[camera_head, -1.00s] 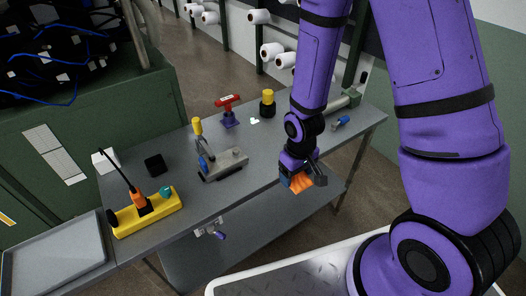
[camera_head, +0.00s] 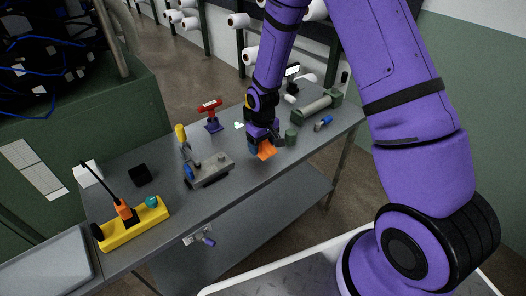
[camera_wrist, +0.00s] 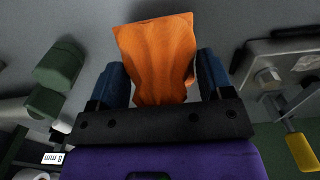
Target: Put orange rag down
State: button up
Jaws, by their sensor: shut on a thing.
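The orange rag (camera_head: 266,150) is held between the fingers of my gripper (camera_head: 259,146), over the grey workbench (camera_head: 245,178). In the wrist view the rag (camera_wrist: 158,55) sits between the two blue fingertips of my gripper (camera_wrist: 165,80) and sticks out past them. The bench's grey top shows beyond it. I cannot tell whether the rag's lower edge touches the bench.
A metal clamp fixture (camera_head: 208,170) stands left of my gripper, with a red-handled tool (camera_head: 210,115) behind it. A yellow power strip (camera_head: 133,222) lies at the front left.

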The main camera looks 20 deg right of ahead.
aim_at(263, 147)
jog(key=shift+f, duration=1.75)
jog(key=shift+s+f, duration=0.1)
jog(key=o, duration=0.9)
